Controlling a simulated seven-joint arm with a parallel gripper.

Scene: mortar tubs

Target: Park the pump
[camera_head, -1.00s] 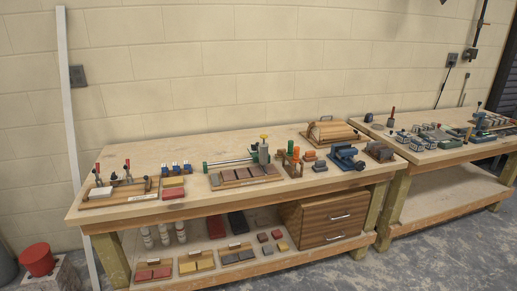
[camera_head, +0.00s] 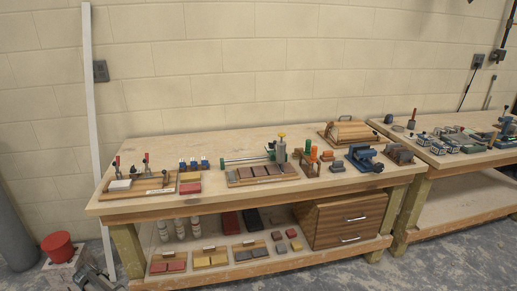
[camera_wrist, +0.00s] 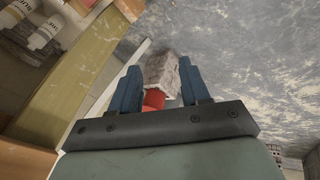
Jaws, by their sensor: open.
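I cannot tell for sure which thing is the pump. A grey upright device with a yellow knob (camera_head: 281,152) stands mid-bench in the head view, behind a wooden tray of dark blocks (camera_head: 262,175). A grey part at the head view's lower left edge is probably my gripper (camera_head: 92,280), well away from the upright device.
The red pot (camera_head: 57,246) stands on a block left of the bench (camera_head: 150,213). Clamps (camera_head: 118,172), a blue vise (camera_head: 364,158) and an orange-topped rack (camera_head: 310,157) crowd the benchtop. A second bench stands right.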

